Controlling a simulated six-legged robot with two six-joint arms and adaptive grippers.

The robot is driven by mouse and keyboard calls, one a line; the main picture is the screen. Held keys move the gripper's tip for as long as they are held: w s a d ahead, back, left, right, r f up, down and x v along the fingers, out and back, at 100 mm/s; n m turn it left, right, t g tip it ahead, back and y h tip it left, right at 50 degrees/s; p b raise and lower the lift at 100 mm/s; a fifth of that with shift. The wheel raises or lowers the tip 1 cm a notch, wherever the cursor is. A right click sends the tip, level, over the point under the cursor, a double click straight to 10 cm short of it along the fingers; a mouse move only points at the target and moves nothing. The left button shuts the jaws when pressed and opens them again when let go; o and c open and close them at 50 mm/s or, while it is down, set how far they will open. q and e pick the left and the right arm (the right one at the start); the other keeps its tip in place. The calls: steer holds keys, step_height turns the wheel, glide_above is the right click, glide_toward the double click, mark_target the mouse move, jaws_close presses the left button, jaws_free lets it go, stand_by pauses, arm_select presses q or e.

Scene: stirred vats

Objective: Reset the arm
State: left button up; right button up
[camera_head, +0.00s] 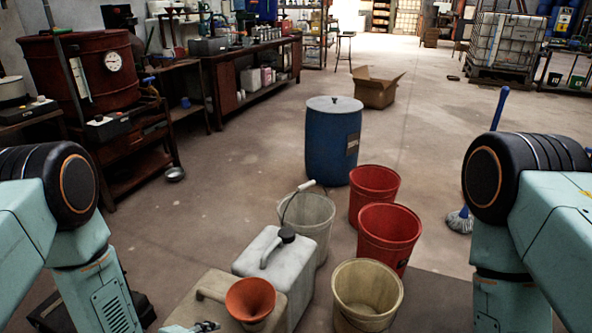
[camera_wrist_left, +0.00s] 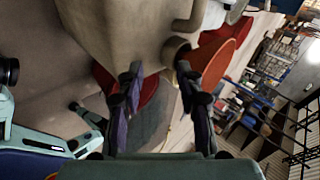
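My left arm comes in at the left of the head view and my right arm at the right, both bending down out of the bottom edge. My left gripper (camera_wrist_left: 160,92) is open in the left wrist view, with its dark fingers apart and nothing held between them. A beige canister (camera_wrist_left: 120,30) and an orange funnel (camera_wrist_left: 216,65) are just beyond the fingers; I cannot tell whether they touch. In the head view the orange funnel (camera_head: 250,299) sits on the beige canister (camera_head: 215,290) at the bottom. My right gripper is not identifiable in either view.
A white jerrycan (camera_head: 270,262), a pale bucket (camera_head: 308,222), a cream bucket (camera_head: 367,292) and two red buckets (camera_head: 389,234) crowd the floor ahead. Behind stands a blue drum (camera_head: 333,140). A mop (camera_head: 460,219) is by my right arm. Open floor lies beyond.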

arm_select(q)
steer(key=s+a+r+n+g+y+p, duration=0.1)
steer(key=s+r+n+g+y+p, duration=0.1)
steer(key=s+n, duration=0.9)
steer(key=s+a+r+n+g+y+p, duration=0.2)
steer(key=s+r+n+g+p, duration=0.3)
steer(key=s+n, duration=0.6)
steer(key=s+r+g, duration=0.1)
steer(key=s, duration=0.4)
steer(key=shift+s, duration=0.4)
